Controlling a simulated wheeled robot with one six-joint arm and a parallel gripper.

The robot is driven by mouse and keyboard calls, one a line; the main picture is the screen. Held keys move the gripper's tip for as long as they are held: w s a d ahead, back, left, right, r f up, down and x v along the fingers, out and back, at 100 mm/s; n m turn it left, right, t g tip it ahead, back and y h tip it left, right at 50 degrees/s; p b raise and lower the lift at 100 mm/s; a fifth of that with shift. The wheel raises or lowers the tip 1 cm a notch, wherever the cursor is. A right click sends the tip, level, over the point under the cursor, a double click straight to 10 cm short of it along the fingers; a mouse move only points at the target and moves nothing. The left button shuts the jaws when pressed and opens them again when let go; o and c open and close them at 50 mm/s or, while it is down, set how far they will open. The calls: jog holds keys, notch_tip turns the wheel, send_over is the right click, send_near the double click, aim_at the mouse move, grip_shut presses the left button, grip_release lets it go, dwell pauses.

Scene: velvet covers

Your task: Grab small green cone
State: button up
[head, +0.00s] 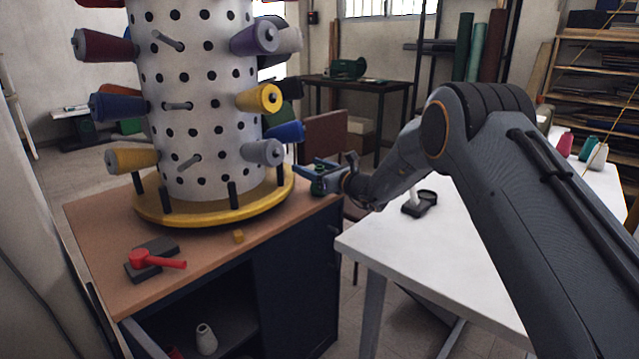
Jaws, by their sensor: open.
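A small dark green cone (318,187) stands at the right end of the brown cabinet top, beside the yellow round base of the thread stand. My gripper (312,172) reaches in from the right at the cone. Its blue-grey fingers are open and appear to lie around or just beside the cone's upper part. The fingers hide part of the cone, and I cannot tell whether they touch it. Another green cone (590,148) stands far off on the white table at the right.
The white perforated column (200,130) bears several coloured spools, with a grey spool (263,152) close to my gripper. The white table (440,250) is right.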

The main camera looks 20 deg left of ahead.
jog(key=c, duration=1.1)
jog(key=shift+c, duration=0.2)
